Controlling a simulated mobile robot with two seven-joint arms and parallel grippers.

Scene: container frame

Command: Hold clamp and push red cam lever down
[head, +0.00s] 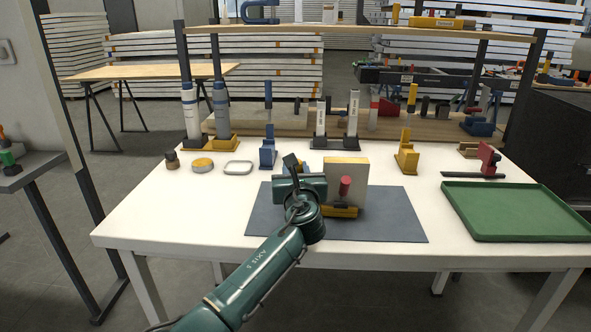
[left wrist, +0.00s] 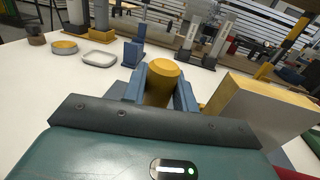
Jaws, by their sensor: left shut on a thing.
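A clamp with a yellow base (head: 341,212) stands on the grey mat, against a pale upright block (head: 352,172) with a yellow top. Its red cam lever (head: 345,187) stands up in front of the block. My left gripper (head: 297,170) is just left of the block. In the left wrist view its blue fingers (left wrist: 161,90) are shut on a yellow cylindrical part (left wrist: 163,72), with the block (left wrist: 250,110) close on the right. My arm hides whether this part joins the clamp. My right gripper is not in view.
The grey mat (head: 395,215) is clear right of the clamp. A green tray (head: 515,212) is at the right. Behind stand a blue clamp (head: 268,153), a yellow clamp (head: 407,157) and a red one (head: 488,158). A round tin (head: 203,165) and a small dish (head: 238,168) are at the left.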

